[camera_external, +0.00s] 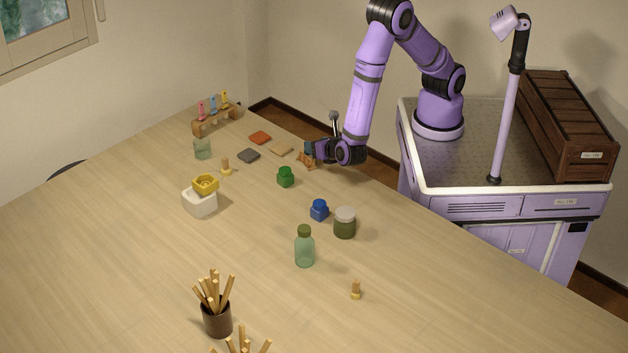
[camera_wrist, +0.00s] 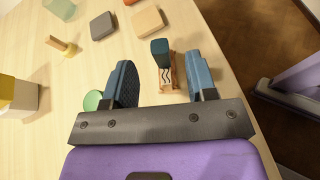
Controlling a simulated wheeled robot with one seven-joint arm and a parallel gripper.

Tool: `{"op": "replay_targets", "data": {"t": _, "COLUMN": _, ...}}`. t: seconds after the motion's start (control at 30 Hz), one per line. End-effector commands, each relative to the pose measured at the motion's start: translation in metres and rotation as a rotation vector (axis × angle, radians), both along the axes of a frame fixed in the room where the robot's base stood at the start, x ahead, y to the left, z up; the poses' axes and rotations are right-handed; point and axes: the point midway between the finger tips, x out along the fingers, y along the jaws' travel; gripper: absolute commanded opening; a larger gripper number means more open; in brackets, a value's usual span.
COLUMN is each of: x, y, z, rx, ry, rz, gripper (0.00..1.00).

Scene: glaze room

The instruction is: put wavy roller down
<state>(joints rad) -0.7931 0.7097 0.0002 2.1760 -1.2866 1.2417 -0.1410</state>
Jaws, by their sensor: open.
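The wavy roller (camera_wrist: 166,76) shows in the wrist view, with a dark blue-green end and a pale face marked with black wavy lines. It lies at a small copper-brown holder (camera_wrist: 174,84), which also shows in the external view (camera_external: 303,160) near the table's far right edge. My gripper (camera_wrist: 162,66) is open, with one finger on each side of the roller and a visible gap to both. In the external view my gripper (camera_external: 318,152) is low over the table, beside the holder. Whether the roller rests fully in the holder is hard to tell.
Grey (camera_external: 248,155), tan (camera_external: 281,150) and red (camera_external: 260,138) tiles lie close by, left of my gripper. A green jar (camera_external: 285,177) stands just in front. The table's left side is mostly clear.

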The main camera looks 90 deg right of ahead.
Motion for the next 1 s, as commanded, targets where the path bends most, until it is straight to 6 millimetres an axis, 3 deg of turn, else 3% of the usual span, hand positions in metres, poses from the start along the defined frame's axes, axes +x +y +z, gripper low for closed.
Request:
{"op": "replay_targets", "data": {"t": 0.33, "x": 0.023, "y": -0.033, "z": -0.017, "rx": -0.001, "ry": 0.001, "rz": -0.004, "gripper": 0.52}}
{"op": "replay_targets", "data": {"t": 0.6, "x": 0.026, "y": -0.037, "z": -0.019, "rx": 0.000, "ry": 0.000, "rz": -0.001, "gripper": 0.52}}
{"op": "replay_targets", "data": {"t": 0.63, "x": 0.026, "y": -0.037, "z": -0.019, "rx": 0.000, "ry": 0.000, "rz": -0.001, "gripper": 0.50}}
{"op": "replay_targets", "data": {"t": 0.83, "x": 0.026, "y": -0.037, "z": -0.019, "rx": 0.000, "ry": 0.000, "rz": -0.001, "gripper": 0.04}}
{"op": "replay_targets", "data": {"t": 1.0, "x": 0.026, "y": -0.037, "z": -0.019, "rx": 0.000, "ry": 0.000, "rz": -0.001, "gripper": 0.00}}
